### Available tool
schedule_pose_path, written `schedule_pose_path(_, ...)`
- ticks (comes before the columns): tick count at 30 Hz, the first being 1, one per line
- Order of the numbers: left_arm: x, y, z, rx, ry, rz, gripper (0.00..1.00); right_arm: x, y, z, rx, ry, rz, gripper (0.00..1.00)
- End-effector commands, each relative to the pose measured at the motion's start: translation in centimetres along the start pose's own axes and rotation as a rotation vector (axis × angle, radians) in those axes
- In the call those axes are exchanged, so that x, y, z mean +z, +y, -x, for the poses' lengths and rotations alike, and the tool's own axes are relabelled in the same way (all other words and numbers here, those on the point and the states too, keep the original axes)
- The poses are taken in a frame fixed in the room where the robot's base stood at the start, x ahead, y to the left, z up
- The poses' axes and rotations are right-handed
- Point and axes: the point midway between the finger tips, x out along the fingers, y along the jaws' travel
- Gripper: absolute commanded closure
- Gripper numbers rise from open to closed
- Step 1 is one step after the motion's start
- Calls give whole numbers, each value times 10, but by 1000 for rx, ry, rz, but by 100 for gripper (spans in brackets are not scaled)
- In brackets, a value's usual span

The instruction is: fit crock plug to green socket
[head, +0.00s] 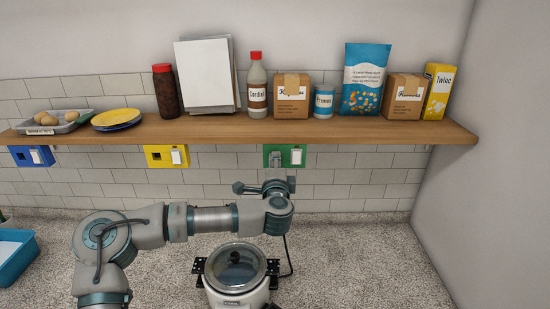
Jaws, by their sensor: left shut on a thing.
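The green socket (285,148) is on the tiled wall under the shelf, with a white switch on its right half. My left gripper (275,163) is right at the left half of this socket and covers part of it. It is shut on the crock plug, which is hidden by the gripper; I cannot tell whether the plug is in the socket. The white crock (240,300) with a glass lid stands on the counter below my arm. Its dark cord (290,257) rises from its right side and passes behind my arm.
A blue socket (18,155) and a yellow socket (158,162) are further left on the wall. The wooden shelf (360,131) above carries bottles, boxes, a bag and plates. A blue tray (14,262) is at far left. The speckled counter (365,265) is clear at right.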

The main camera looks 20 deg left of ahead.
Motion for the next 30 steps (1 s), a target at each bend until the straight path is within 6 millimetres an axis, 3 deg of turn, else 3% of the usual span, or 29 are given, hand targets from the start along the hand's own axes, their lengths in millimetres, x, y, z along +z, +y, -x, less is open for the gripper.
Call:
schedule_pose_path(7,0,0,-2,0,-1,0,100,0,0,0,0,0,0,60)
schedule_pose_path(8,0,0,-2,0,-1,0,67,0,0,0,0,0,0,60)
schedule_pose_path(11,0,0,-2,0,-1,0,42,0,0,0,0,0,0,60)
schedule_pose_path(22,0,0,3,0,1,0,42,0,0,0,0,0,0,60)
schedule_pose_path(26,-1,0,23,0,3,-1,42,0,0,0,0,0,0,60)
schedule_pose_path(30,-1,0,55,-1,4,-1,42,0,0,1,0,1,0,60)
